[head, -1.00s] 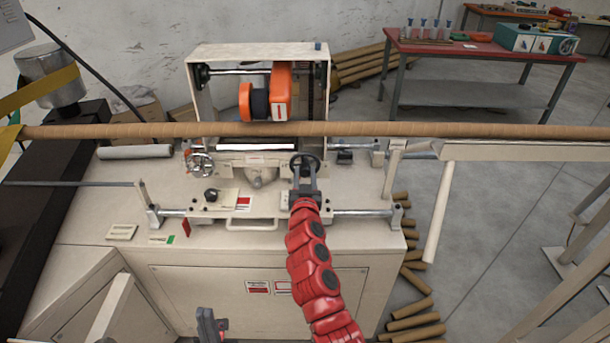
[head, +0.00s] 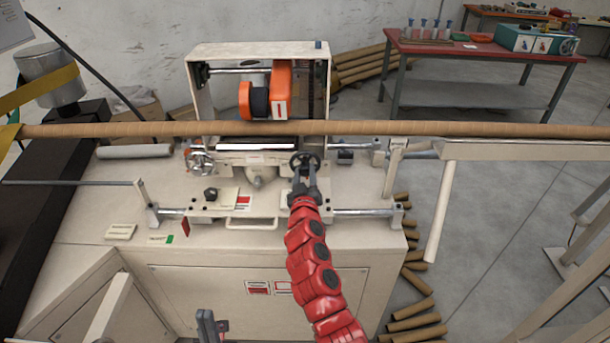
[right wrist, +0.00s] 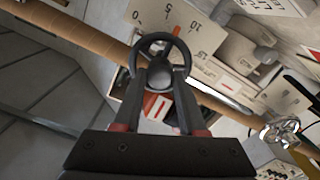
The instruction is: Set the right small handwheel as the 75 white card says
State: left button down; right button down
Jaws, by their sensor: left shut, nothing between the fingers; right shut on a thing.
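The right small handwheel is a black ring (head: 292,160) on the machine's carriage, below the long brown tube. In the right wrist view the ring (right wrist: 136,54) shows round a grey hub, in front of a pale scale plate (right wrist: 190,30) marked 0, 5 and 10. My right gripper (head: 304,172) is shut on the handwheel; its fingers (right wrist: 160,78) reach the near side of the ring. My left gripper (head: 210,324) is shut and empty, low at the bottom edge. White cards (head: 121,232) lie on the machine top at left; their print is too small to read.
A brown tube (head: 420,129) runs across the whole machine. A chrome handwheel (head: 198,162) stands left of the black one. An orange unit (head: 283,90) sits in the frame above. A front rail (head: 350,212) and a pale handle bar (head: 251,226) lie near my right arm.

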jog(key=shift+n, duration=1.2)
jog(key=shift+c, duration=2.3)
grip_release()
jog(key=shift+s, duration=0.1)
jog(key=s+b, duration=0.3)
jog(key=s, duration=1.4)
jog(key=shift+s, duration=0.1)
